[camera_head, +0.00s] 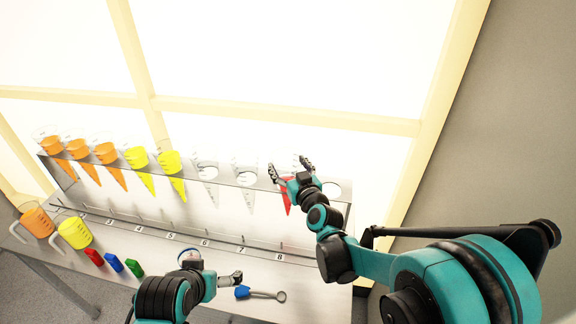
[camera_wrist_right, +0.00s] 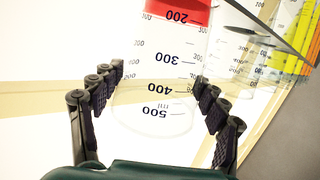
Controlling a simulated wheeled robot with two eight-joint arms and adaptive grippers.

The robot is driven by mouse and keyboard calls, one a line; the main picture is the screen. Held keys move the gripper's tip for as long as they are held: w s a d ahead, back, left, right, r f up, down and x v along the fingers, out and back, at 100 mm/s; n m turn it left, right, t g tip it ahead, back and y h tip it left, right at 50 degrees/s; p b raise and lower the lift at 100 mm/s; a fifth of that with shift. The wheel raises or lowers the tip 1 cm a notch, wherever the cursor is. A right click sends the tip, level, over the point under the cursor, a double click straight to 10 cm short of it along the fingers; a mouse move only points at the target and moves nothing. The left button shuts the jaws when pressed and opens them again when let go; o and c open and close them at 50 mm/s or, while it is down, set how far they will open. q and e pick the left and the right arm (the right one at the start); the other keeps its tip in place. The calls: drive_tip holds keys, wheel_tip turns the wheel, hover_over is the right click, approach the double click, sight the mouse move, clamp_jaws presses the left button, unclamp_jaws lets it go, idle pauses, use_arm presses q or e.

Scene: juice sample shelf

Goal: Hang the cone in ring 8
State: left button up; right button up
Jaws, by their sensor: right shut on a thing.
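My right gripper (camera_head: 291,168) is at the right part of the rack's upper rail. It is shut on a clear graduated cone with red liquid (camera_wrist_right: 172,60), held near its wide rim between the fingers in the wrist view. In the head view the red cone (camera_head: 286,196) hangs tip down below the gripper, near the rail above the number 8 label (camera_head: 280,257). The gripper hides ring 8, so I cannot tell whether the cone is inside it. My left gripper (camera_head: 233,279) is low over the front of the table; its finger gap does not show.
Clear cones (camera_head: 245,170) hang just left of my right gripper; orange and yellow cones (camera_head: 170,162) hang further left. An empty ring (camera_head: 336,187) is to the right. A blue-handled tool (camera_head: 257,294) lies in front.

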drive_tip(key=shift+f+b, duration=0.55)
drive_tip(key=shift+f, duration=0.15)
drive_tip(key=o, duration=1.8)
drive_tip(key=shift+c, duration=0.2)
drive_tip(key=shift+s, duration=0.1)
drive_tip(key=v, duration=1.2)
drive_tip(key=s+d+f+m+g+h, duration=0.2)
drive_tip(key=s+d+f+g, duration=0.1)
drive_tip(key=s+d, duration=0.4)
drive_tip(key=s+d+f+m+g+h, duration=0.2)
drive_tip(key=s+d+f+g+h, duration=0.1)
drive_tip(key=s, duration=1)
drive_tip(key=d+f+g, duration=0.1)
drive_tip(key=d+g, duration=0.1)
drive_tip(key=d, duration=0.1)
drive_tip(key=shift+d+f+h, duration=0.25)
drive_tip(key=shift+d+h, duration=0.05)
drive_tip(key=shift+d, duration=0.05)
